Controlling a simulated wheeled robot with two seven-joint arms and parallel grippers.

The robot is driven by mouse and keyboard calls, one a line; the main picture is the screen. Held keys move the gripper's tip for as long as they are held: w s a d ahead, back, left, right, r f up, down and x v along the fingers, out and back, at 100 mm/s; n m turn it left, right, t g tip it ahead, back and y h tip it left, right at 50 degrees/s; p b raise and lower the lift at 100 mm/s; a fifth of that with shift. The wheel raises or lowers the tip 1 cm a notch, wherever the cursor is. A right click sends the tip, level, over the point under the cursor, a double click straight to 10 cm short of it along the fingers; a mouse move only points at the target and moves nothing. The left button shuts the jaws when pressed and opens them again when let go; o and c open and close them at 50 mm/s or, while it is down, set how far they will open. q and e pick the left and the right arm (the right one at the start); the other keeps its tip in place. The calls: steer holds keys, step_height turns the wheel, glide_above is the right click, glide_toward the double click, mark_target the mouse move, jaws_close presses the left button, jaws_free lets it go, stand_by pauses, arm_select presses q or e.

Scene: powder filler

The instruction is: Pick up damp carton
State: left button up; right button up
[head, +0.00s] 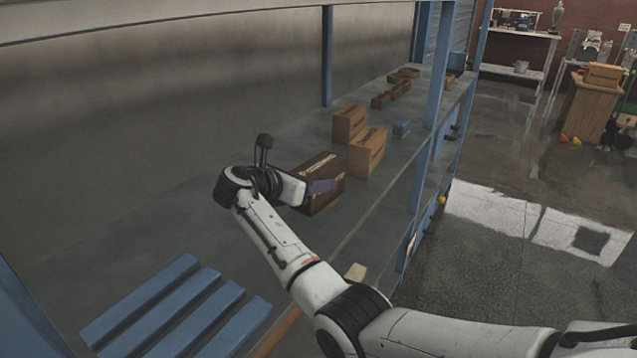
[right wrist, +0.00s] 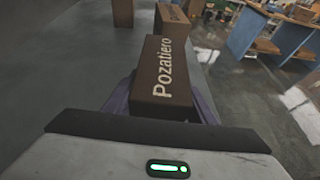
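A dark brown carton (head: 317,170), darker than the others, stands on the grey shelf in the head view; I take it as the damp carton. It fills the middle of the right wrist view (right wrist: 165,80), with "Pozatiero" printed on it. My right gripper (head: 323,187) is at this carton, with one purple finger along its near side. In the right wrist view the fingers lie on either side of the carton. I see no clear gap, but whether they press on it is hidden. My left gripper is not in view.
Smaller boxes lie farther back. Blue posts (head: 433,120) edge the shelf. A blue slatted pallet (head: 175,312) lies at the lower left. Bare shelf lies left of my arm.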

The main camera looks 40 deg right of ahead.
steer(key=shift+r, duration=0.15)
steer(key=c, duration=0.6)
